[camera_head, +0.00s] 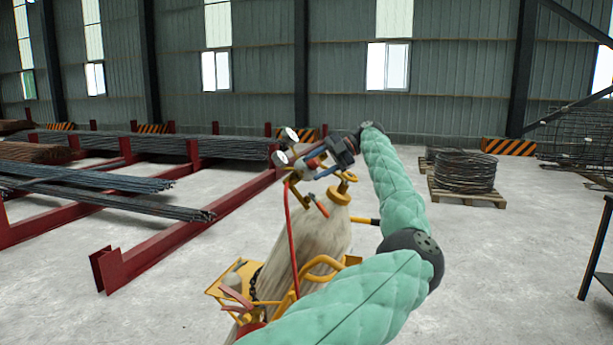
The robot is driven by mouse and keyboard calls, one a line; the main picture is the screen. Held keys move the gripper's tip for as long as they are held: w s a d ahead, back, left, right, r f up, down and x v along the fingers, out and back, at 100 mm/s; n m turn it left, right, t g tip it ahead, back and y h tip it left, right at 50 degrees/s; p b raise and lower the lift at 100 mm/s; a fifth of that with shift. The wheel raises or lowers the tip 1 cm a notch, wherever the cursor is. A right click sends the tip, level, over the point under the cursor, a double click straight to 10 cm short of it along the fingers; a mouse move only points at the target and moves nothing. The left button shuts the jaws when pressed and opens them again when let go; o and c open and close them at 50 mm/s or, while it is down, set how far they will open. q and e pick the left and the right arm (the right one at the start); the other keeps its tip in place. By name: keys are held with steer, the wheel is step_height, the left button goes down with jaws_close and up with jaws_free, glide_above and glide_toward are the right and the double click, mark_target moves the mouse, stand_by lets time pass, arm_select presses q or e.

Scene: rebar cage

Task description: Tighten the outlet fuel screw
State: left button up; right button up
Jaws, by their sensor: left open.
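A tall off-white gas cylinder (318,243) stands tilted in the picture on a yellow cart, with a brass valve (341,190) on top. A regulator (299,170) with two round gauges, an upper one (290,135) and a lower one (280,157), sits at the valve. A red hose (291,230) hangs from it. My left arm, in a green sleeve, reaches round the right side of the cylinder. My left gripper (328,159) is open at the regulator's right side, close to its red and blue parts. The outlet fuel screw is too small to tell apart; contact is unclear.
The yellow cart (238,275) holds the cylinder, with a chain beside it. Red steel racks (170,232) with rebar bundles (100,180) stand left. A wire coil (465,172) lies on a pallet at right. A dark table edge (597,245) shows far right. The floor between is clear.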

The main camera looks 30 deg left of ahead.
arm_select(q)
steer(key=shift+v, duration=1.35)
